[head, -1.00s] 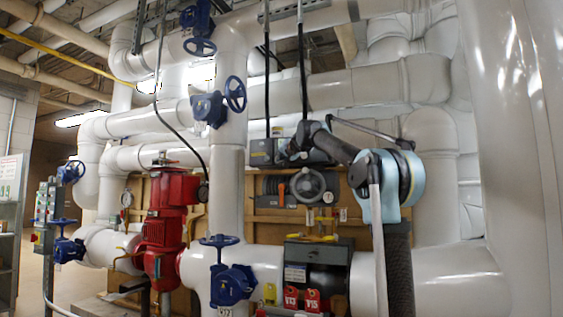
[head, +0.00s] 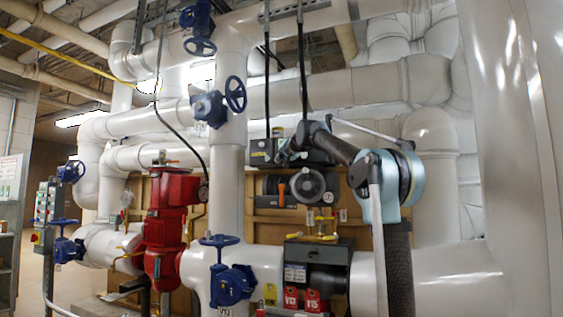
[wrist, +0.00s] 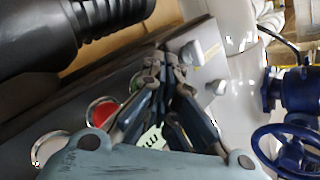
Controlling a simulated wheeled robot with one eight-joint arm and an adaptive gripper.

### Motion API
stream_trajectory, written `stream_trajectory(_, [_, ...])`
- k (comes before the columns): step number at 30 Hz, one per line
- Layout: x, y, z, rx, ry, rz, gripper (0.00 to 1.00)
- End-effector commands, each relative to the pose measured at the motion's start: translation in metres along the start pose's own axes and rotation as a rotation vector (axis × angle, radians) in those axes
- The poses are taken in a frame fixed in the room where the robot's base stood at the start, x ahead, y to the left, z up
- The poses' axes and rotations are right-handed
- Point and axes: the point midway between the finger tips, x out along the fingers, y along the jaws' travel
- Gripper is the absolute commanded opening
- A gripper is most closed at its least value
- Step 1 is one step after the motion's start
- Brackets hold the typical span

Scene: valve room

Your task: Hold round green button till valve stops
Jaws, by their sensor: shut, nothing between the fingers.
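My gripper (wrist: 163,65) is shut and empty, with its fingertips at the face of a grey control panel in the wrist view. A red round button (wrist: 103,111) in a pale ring sits to the left of the fingers. Another pale ring (wrist: 50,149) lies farther down-left, partly covered by my gripper's body; I cannot tell its button's colour.
Two silver knobs (wrist: 192,53) are right of the fingertips. A ribbed black cylinder (wrist: 95,30) is close at the upper left. A red valve actuator (head: 165,225) and blue handwheel valves (head: 232,285) stand on white pipes to the left in the head view.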

Motion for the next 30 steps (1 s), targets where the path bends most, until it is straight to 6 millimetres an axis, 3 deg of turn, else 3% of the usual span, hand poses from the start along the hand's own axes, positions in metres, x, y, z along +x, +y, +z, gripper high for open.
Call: stream_trajectory(30, [-0.012, -0.008, 0.008, 0.0, 0.001, 0.0, 0.0])
